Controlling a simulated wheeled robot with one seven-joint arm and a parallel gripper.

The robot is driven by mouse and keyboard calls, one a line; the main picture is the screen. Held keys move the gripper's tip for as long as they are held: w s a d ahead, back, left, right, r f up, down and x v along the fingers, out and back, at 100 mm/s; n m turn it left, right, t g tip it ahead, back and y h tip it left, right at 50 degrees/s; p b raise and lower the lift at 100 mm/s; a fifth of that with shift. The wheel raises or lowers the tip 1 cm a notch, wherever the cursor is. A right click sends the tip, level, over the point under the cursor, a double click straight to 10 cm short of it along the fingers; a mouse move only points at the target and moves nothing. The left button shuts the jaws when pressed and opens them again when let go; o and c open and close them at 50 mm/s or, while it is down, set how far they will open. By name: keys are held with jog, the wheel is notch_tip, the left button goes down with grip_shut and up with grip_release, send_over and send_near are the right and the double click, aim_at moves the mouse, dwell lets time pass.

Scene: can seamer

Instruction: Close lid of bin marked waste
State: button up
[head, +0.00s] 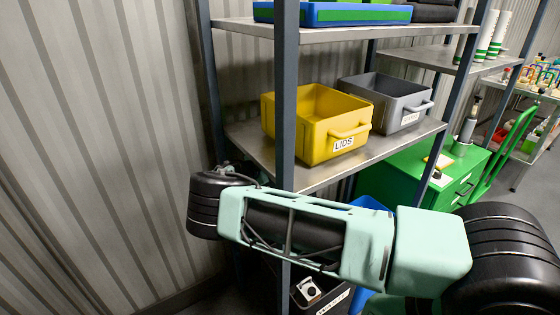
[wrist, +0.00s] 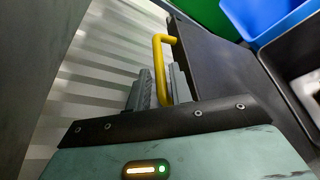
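In the wrist view my gripper (wrist: 160,84) has its two grey fingers close together on either side of a yellow bar handle (wrist: 163,42). It appears shut on this handle. The handle joins a dark flat panel, the lid (wrist: 218,70), which lies to the right of the fingers and beside a dark open bin (wrist: 271,72). In the head view a dark bin (head: 346,303) shows low behind my arm, with a label too cut off to read. My gripper is hidden in the head view.
A shelf rack post (head: 285,90) stands close to my arm. A yellow bin marked LIDS (head: 316,145) and a grey bin (head: 393,104) sit on the shelf above. A blue bin (wrist: 262,18) is beside the dark one. The corrugated wall (head: 90,150) is at left.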

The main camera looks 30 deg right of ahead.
jog(key=shift+x, duration=1.85)
grip_shut()
jog(key=shift+s+a+p, duration=0.1)
jog(key=shift+s+p, duration=0.4)
jog(key=s+f+m+t+h+p, duration=0.1)
jog(key=s+m, duration=0.2)
jog(key=s, duration=1)
jog(key=shift+d+m+t, duration=0.2)
jog(key=shift+m+t, duration=0.1)
jog(key=shift+t, duration=0.1)
grip_release()
